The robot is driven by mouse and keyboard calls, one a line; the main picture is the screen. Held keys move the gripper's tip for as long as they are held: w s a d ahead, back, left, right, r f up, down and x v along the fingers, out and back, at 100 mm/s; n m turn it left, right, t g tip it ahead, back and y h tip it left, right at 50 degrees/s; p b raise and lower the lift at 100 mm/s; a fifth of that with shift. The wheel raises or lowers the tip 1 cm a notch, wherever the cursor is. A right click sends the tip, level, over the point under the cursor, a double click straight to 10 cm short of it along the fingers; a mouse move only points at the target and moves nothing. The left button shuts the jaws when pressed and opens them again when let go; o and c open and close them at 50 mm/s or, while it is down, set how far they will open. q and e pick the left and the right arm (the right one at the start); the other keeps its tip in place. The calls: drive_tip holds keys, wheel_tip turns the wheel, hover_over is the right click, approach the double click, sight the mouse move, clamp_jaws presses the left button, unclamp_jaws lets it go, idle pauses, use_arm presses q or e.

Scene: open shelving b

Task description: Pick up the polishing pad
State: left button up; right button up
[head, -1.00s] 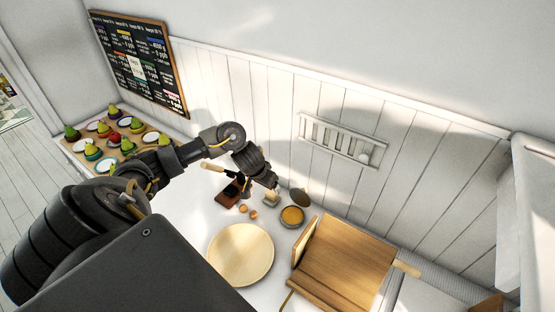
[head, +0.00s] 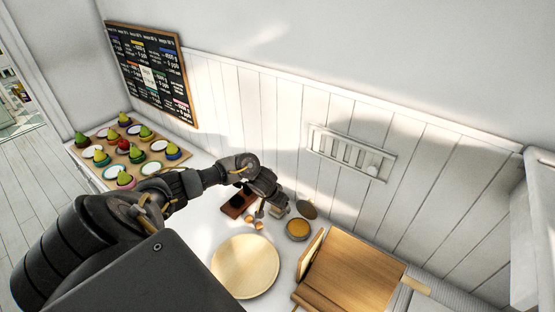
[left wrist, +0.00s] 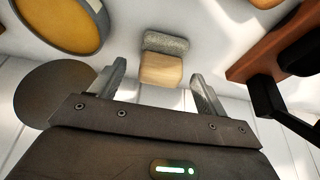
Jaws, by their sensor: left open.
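The polishing pad, a small block with a grey felt layer and a pale wooden part, shows in the left wrist view (left wrist: 162,68) just beyond and between the fingertips. In the head view the pad (head: 277,211) is small and partly covered by my gripper on the white table. My left gripper (head: 270,204) is over it with its jaws open; its two fingers also show in the left wrist view (left wrist: 158,76), one on each side of the pad's near end. I cannot tell whether they touch it. My right gripper is not in view.
A round tin with amber filling (head: 298,229) and a dark round lid (head: 306,209) stand right of the pad. A red-brown box (head: 237,205) is at its left. A round wooden board (head: 245,266) and a wooden stand (head: 350,275) are nearer. The panelled wall (head: 340,190) is close behind.

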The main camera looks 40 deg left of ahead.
use_arm(q)
drive_tip(key=shift+x, duration=0.75)
drive_tip(key=c, duration=1)
drive_tip(key=shift+c, duration=0.3)
drive_tip(key=shift+r, duration=0.1)
drive_tip(key=shift+r, duration=0.45)
wheel_tip(320, 180, up, 3)
drive_tip(key=shift+f, duration=0.2)
drive_tip(key=s+a+r, duration=0.2)
drive_tip(key=s+r, duration=0.7)
drive_tip(key=s, duration=0.5)
drive_tip(key=shift+r, duration=0.2)
